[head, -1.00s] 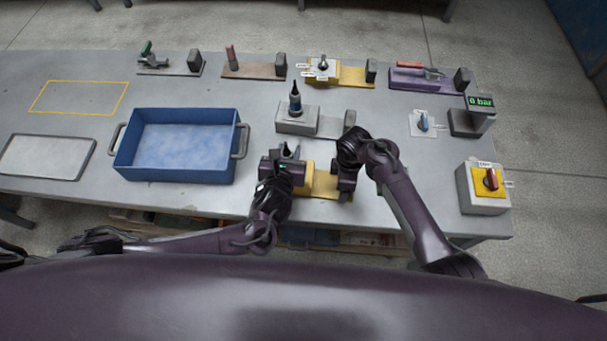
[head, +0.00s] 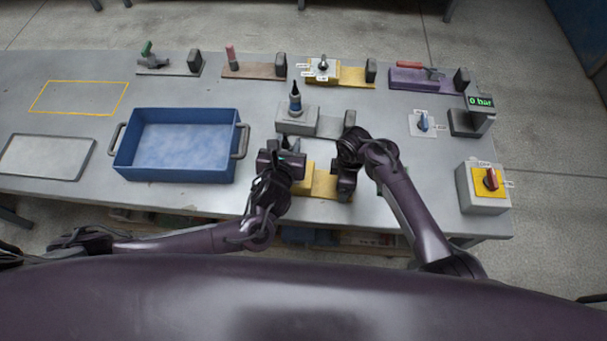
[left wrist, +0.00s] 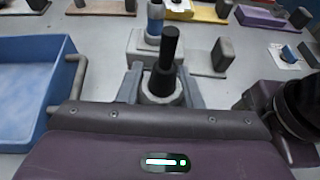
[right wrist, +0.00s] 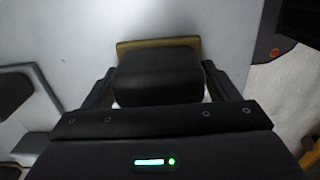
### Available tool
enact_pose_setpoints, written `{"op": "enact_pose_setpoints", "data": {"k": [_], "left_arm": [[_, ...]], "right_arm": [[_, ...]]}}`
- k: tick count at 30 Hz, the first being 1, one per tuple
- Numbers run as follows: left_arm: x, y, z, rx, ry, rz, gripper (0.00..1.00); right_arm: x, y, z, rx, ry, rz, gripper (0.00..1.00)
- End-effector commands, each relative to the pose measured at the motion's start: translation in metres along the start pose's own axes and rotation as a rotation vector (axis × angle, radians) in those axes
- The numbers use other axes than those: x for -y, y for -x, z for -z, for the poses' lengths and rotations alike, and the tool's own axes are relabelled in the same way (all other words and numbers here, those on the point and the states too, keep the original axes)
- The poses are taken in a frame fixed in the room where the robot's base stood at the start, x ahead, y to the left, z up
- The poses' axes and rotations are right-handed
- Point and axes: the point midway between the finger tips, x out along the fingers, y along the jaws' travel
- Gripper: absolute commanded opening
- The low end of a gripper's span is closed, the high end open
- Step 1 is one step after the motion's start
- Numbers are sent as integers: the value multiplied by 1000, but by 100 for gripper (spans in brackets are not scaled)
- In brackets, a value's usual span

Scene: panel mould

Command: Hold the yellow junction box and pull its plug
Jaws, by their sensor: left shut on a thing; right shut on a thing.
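The yellow junction box (head: 304,180) is at the bench's front edge, on a yellow base plate (head: 326,185), partly hidden by my left gripper. My left gripper (head: 288,150) is shut on the dark plug, which stands upright between its fingers in the left wrist view (left wrist: 167,65). I cannot tell whether the plug's lower end is still in the box. My right gripper (head: 346,192) is shut on the black block at the plate's right end; the block fills its jaws in the right wrist view (right wrist: 155,75).
A grey box with a blue-and-black plug (head: 297,116) stands just behind. A blue bin (head: 180,175) is to the left. A red-switch box (head: 483,200) and a gauge reading 0 bar (head: 470,122) are to the right. Other fixtures line the back.

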Motion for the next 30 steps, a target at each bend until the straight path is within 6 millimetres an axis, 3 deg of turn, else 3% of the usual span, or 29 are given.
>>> {"op": "enact_pose_setpoints", "data": {"k": [30], "left_arm": [[0,11,-27,1,1,0,0]], "right_arm": [[0,0,0,0,-1,1,45]]}}
